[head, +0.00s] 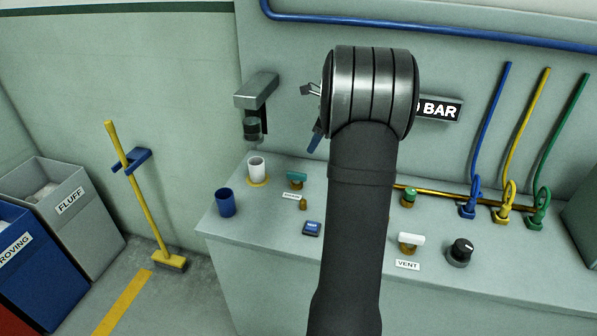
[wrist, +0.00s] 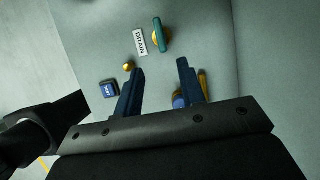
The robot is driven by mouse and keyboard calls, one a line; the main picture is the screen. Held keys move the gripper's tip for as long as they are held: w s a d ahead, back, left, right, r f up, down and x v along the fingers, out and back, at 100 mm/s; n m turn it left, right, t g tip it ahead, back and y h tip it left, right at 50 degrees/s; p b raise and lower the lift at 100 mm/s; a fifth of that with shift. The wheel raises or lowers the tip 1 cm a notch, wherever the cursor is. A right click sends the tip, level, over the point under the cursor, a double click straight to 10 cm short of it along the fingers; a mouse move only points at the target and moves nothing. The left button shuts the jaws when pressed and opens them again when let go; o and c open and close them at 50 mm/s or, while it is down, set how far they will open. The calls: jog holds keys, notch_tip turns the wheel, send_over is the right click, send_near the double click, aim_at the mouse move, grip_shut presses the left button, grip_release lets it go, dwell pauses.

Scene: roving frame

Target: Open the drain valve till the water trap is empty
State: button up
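The drain valve has a teal bar handle (head: 296,177) on the bench top, with a DRAIN label (head: 291,196) in front of it. The handle (wrist: 160,36) and label (wrist: 140,41) also show in the wrist view, beyond my fingertips. My gripper (wrist: 160,67) is open, with two blue fingers apart and the handle not between them. In the head view my wrist hides most of the gripper. A grey wall unit (head: 257,92) with a dark bowl (head: 252,130), apparently the water trap, hangs above a white cup (head: 257,168). The water level cannot be made out.
A blue cup (head: 226,203), a small brass knob (head: 303,203) and a blue button block (head: 312,228) stand near the drain valve. A VENT valve (head: 411,241), black dial (head: 460,252) and coloured hose fittings (head: 503,212) are on the right. A BAR sign (head: 440,108) is partly hidden.

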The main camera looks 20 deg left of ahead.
aim_at(297, 173)
jog(key=x, duration=1.3)
jog(key=shift+f, duration=0.15)
grip_shut()
